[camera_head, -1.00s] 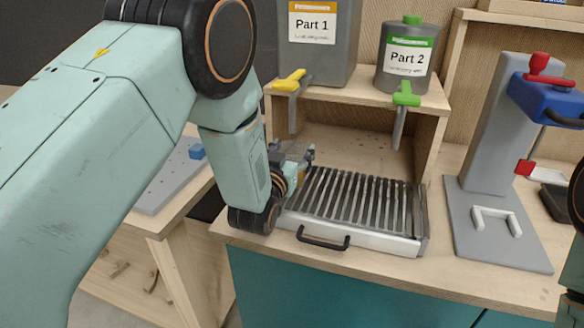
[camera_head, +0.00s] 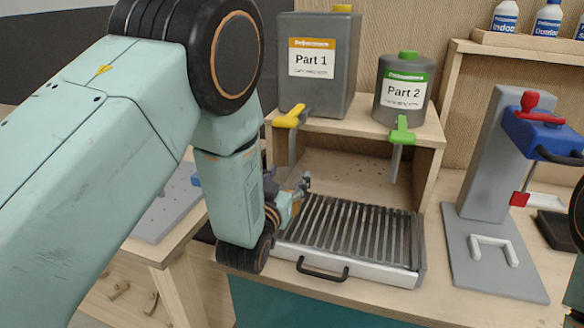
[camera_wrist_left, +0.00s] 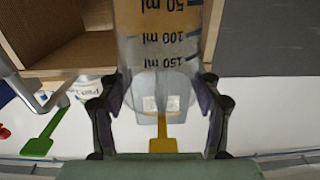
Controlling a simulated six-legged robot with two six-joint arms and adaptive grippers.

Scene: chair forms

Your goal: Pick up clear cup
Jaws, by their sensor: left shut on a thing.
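The clear cup (camera_wrist_left: 165,50) shows in the left wrist view, with dark 50, 100 and 150 ml marks on its see-through wall. My left gripper (camera_wrist_left: 162,95) is shut on it, one dark finger on each side. In the head view my left gripper (camera_head: 300,188) is at the left end of the slatted tray, in front of the wooden shelf. There my arm hides most or all of the cup. My right gripper is out of the picture; only a bit of my right arm shows at the right edge.
A slatted metal tray (camera_head: 345,272) with a black handle lies on the bench. Behind it, a wooden shelf (camera_head: 345,128) carries the Part 1 jug (camera_head: 315,90) and Part 2 bottle (camera_head: 402,115), with yellow and green taps hanging in front. A grey stand (camera_head: 490,150) is at right.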

